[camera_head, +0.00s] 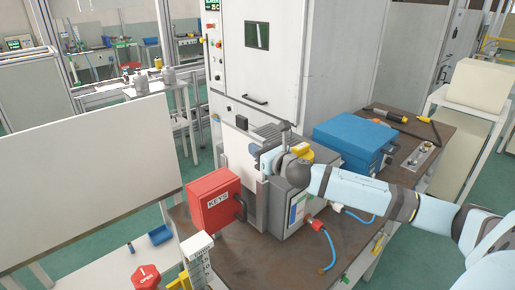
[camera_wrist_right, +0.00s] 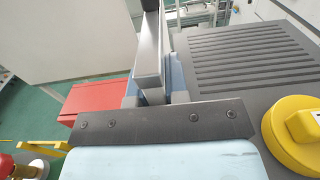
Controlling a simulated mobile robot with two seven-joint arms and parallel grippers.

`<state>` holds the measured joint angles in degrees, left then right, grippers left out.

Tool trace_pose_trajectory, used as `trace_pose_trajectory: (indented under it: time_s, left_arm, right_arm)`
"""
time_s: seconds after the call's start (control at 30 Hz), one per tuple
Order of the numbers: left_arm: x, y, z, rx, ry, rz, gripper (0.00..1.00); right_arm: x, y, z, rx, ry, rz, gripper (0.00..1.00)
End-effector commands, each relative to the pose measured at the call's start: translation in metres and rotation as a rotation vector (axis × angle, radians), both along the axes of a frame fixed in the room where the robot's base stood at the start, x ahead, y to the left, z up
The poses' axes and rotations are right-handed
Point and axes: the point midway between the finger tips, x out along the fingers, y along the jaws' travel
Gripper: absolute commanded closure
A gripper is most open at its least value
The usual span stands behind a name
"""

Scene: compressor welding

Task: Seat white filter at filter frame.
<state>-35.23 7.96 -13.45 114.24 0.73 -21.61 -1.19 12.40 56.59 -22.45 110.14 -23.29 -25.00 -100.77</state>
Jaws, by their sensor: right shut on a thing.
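My right gripper (camera_head: 266,160) reaches in over a grey machine box (camera_head: 290,205) on the brown table. In the right wrist view its blue-grey fingers (camera_wrist_right: 155,88) are shut on a grey, square-edged metal bar (camera_wrist_right: 149,60). I cannot tell whether this bar belongs to the white filter or to the filter frame. My left gripper is not in view.
A red KEYS box (camera_head: 213,200) stands left of the grey box. A blue case (camera_head: 352,140) lies behind it at right. A yellow round cap (camera_wrist_right: 295,135) and a slotted grey top (camera_wrist_right: 255,58) are close to the right gripper. A tall white cabinet (camera_head: 258,75) stands behind.

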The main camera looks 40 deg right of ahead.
Motion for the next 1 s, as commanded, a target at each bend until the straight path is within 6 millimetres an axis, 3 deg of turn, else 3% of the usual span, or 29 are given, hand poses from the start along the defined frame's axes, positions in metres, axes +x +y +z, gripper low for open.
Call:
trace_pose_trajectory:
  time_s: [1.0]
  left_arm:
    - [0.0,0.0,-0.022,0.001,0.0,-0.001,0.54]
  right_arm:
    - [0.0,0.0,-0.032,0.0,0.0,0.0,1.0]
